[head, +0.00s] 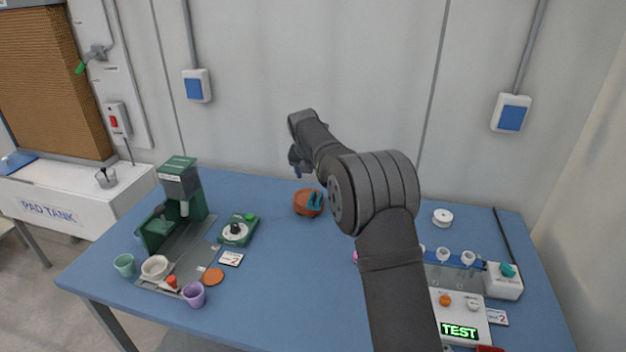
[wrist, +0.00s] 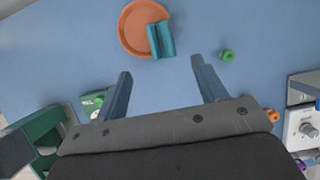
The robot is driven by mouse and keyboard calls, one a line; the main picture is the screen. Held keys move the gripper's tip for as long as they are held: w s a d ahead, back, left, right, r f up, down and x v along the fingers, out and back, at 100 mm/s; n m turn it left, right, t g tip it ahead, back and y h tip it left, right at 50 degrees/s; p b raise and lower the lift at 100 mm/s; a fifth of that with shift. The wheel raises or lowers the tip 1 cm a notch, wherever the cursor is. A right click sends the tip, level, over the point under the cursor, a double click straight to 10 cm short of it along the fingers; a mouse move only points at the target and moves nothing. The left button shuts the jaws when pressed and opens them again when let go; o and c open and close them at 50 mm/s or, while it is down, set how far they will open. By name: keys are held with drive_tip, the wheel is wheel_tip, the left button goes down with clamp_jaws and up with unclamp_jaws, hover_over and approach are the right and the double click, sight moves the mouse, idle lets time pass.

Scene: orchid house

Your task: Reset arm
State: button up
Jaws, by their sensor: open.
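My gripper (head: 298,170) hangs above the back middle of the blue table in the head view, with my arm reaching up from the front right. In the wrist view my gripper (wrist: 161,65) has its two fingers wide apart with nothing between them. A terracotta saucer (head: 301,207) with a teal piece (head: 315,200) on it lies on the table below and slightly right of my gripper. In the wrist view the saucer (wrist: 131,38) and the teal piece (wrist: 158,40) are beyond the fingertips, apart from them.
A green machine (head: 182,190) stands at the left, near a green dial box (head: 236,231), a green cup (head: 124,265), a white bowl (head: 156,267) and a purple cup (head: 194,294). A rack (head: 455,265) and a box with a TEST display (head: 459,331) stand at the right. The blue table (head: 290,270) is bare at its front middle.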

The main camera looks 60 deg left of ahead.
sight(316, 196)
drive_tip(key=shift+f, duration=0.1)
drive_tip(key=x, duration=1.2)
drive_tip(key=shift+f, duration=0.25)
wheel_tip(316, 196, up, 3)
drive_tip(key=shift+r, duration=0.5)
drive_tip(key=shift+f, duration=0.1)
